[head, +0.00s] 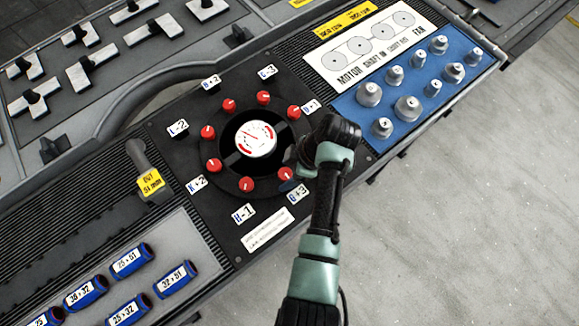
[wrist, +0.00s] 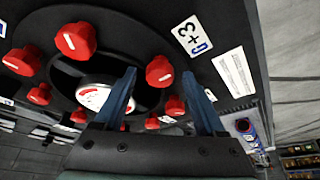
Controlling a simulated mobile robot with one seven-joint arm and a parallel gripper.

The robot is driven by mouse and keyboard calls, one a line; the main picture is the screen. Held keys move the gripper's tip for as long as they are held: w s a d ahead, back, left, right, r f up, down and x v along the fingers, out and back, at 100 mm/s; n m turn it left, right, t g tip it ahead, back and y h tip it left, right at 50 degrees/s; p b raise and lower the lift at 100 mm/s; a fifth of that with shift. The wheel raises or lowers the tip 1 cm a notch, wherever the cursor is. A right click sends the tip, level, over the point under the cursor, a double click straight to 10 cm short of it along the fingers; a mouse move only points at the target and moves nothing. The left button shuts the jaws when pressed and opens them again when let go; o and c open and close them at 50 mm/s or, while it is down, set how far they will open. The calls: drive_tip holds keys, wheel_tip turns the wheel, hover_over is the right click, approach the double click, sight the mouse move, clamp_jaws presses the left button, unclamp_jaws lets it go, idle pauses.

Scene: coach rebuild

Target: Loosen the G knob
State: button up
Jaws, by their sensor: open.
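The G knob (head: 286,174) is a red knob with a white mark, at the lower right of the black ring and beside a label ending in "+3" (head: 298,194). The label's letter is hard to read; its place between H and D fits G. In the wrist view the same red knob (wrist: 159,68) appears between my fingertips, with the "+3" label (wrist: 192,36) above right. My gripper (wrist: 159,78) is open, its blue fingers apart on either side of the knob. Whether they touch it, I cannot tell. In the head view my wrist partly covers this side of the ring.
Several other red knobs (head: 246,184) circle a white dial gauge (head: 256,139) on the black panel. A blue tray of metal knobs (head: 408,108) lies right. A grey lever with a yellow tag (head: 150,182) and blue sleeves (head: 132,259) lie left.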

drive_tip(key=v, duration=1.3)
drive_tip(key=shift+p, duration=0.3)
